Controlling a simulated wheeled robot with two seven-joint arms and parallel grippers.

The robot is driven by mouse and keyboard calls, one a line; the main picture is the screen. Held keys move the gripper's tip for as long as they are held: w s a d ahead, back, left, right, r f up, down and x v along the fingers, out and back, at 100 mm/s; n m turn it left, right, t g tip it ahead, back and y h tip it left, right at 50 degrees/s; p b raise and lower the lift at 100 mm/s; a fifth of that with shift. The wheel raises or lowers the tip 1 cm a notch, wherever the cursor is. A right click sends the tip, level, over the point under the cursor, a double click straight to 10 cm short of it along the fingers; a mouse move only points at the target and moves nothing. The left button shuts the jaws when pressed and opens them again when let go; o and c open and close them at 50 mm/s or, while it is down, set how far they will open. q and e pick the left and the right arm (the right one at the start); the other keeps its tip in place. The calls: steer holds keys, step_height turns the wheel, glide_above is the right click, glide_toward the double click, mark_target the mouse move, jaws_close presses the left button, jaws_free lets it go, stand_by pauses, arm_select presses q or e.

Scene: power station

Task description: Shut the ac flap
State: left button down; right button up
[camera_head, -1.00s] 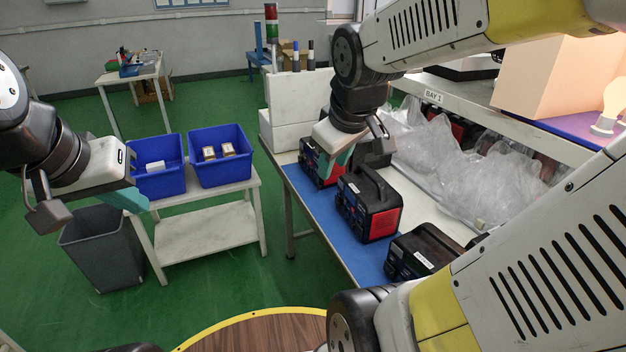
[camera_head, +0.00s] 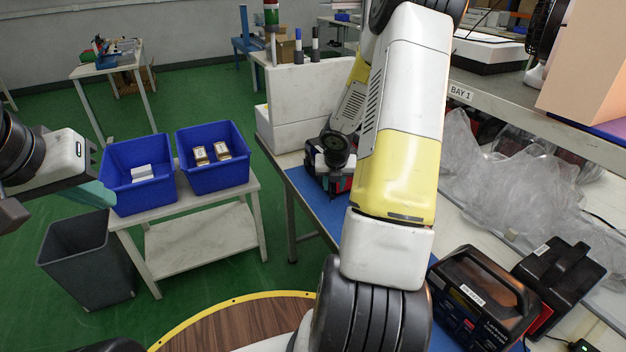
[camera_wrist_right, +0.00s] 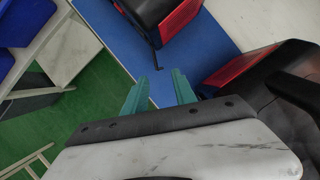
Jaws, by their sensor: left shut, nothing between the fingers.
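Black and red power stations stand on the blue mat: one (camera_head: 483,302) at the near right, one (camera_head: 341,186) at the far end, partly hidden by my right arm. In the right wrist view, one power station (camera_wrist_right: 158,18) is at the top and another (camera_wrist_right: 240,72) at the right. A thin dark strip (camera_wrist_right: 155,58) sticks out from the upper one; I cannot tell whether it is the ac flap. My right gripper (camera_wrist_right: 159,84) is open and empty, its teal fingertips just short of the strip. My left gripper (camera_head: 103,196) is shut and empty at the left edge, away from the bench.
Another black unit (camera_head: 560,277) stands at the right, beside crumpled clear plastic (camera_head: 490,190). A shelf marked BAY 1 (camera_head: 475,97) overhangs the bench. Two blue bins (camera_head: 140,200) sit on a side table with a grey bin (camera_head: 85,265) beside it.

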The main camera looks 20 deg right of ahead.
mark_target(333, 196)
steer(key=x, duration=0.5)
steer(key=shift+f, duration=0.4)
steer(key=shift+c, duration=0.2)
jaws_close()
